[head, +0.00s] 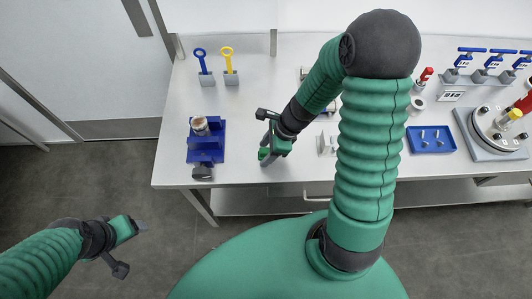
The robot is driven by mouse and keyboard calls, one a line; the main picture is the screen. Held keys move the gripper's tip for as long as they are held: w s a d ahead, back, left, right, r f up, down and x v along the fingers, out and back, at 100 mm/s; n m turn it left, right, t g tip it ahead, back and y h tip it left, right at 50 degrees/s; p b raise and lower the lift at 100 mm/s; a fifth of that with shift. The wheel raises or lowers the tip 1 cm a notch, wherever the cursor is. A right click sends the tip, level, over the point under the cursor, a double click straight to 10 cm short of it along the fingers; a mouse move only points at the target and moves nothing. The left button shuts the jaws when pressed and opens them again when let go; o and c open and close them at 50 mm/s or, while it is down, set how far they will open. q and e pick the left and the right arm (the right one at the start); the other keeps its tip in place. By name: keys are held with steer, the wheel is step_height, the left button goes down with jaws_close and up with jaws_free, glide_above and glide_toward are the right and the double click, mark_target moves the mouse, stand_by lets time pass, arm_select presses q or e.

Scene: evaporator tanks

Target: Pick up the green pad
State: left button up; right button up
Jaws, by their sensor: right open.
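A small green thing, which looks like the green pad (263,153), shows near the front edge of the white table, left of my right arm. My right gripper (264,134) is open just above and beside it. The gripper's body partly covers this spot, so I cannot tell whether they touch. My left gripper (131,248) is open and empty, low at the left over the floor, away from the table.
A blue holder (207,155) with a jar (200,125) stands left of my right gripper. Blue-handled (201,60) and yellow-handled (228,60) pieces stand behind it. A blue tray (431,139), valves (463,62) and a round device (497,128) are on the right.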

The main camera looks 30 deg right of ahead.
steer(key=shift+w+a, duration=0.15)
steer(key=shift+c, duration=1.7)
jaws_close()
steer(key=shift+r, duration=0.1)
